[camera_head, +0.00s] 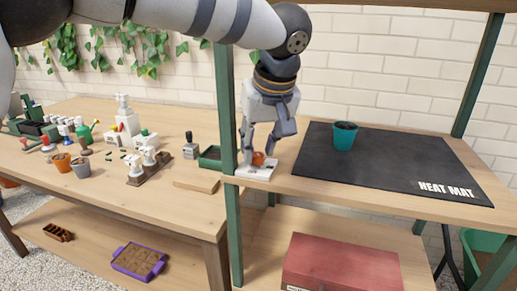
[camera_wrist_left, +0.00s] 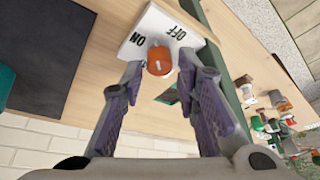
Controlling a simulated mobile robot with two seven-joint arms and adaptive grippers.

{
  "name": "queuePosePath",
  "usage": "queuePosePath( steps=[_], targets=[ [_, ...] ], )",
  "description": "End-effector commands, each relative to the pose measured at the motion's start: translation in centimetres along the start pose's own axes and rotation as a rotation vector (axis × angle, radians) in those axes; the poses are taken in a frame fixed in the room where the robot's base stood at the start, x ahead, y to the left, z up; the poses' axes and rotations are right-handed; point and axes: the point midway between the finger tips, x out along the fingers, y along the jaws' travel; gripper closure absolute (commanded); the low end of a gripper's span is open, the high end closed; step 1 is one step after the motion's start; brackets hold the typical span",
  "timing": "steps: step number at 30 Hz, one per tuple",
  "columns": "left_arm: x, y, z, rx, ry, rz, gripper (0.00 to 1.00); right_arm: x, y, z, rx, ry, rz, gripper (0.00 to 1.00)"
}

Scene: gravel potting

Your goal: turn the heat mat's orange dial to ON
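The orange dial (camera_head: 258,158) sits on a white control box (camera_head: 254,173) at the left end of the shelf, beside the black heat mat (camera_head: 395,160). My left gripper (camera_head: 262,152) points down over the box, with a finger on either side of the dial. The left wrist view shows the dial (camera_wrist_left: 160,61) between the spread fingertips (camera_wrist_left: 159,74), with gaps on both sides. ON and OFF are printed on the box (camera_wrist_left: 155,27). The dial has a short white mark; I cannot tell clearly which word it points to. My right gripper is not in view.
A teal pot (camera_head: 344,137) stands on the mat. A green shelf post (camera_head: 228,120) rises close to the left of the box. The wooden bench (camera_head: 120,195) at left holds pots, bottles and tools. A red box (camera_head: 340,265) is on the lower shelf.

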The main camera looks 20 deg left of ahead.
Motion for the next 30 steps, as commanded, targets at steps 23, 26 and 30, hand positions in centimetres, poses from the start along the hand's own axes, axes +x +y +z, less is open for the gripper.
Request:
queuePosePath(
  steps=[23,26,30],
  targets=[
    [1.5,0.0,0.0,-0.007,0.002,-0.003,1.00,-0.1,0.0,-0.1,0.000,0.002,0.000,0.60],
    [1.5,0.0,-0.1,-0.031,0.001,-0.013,1.00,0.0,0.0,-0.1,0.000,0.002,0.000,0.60],
    [1.5,0.1,-0.1,-0.095,0.000,-0.039,1.00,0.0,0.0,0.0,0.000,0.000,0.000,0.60]
  ],
)
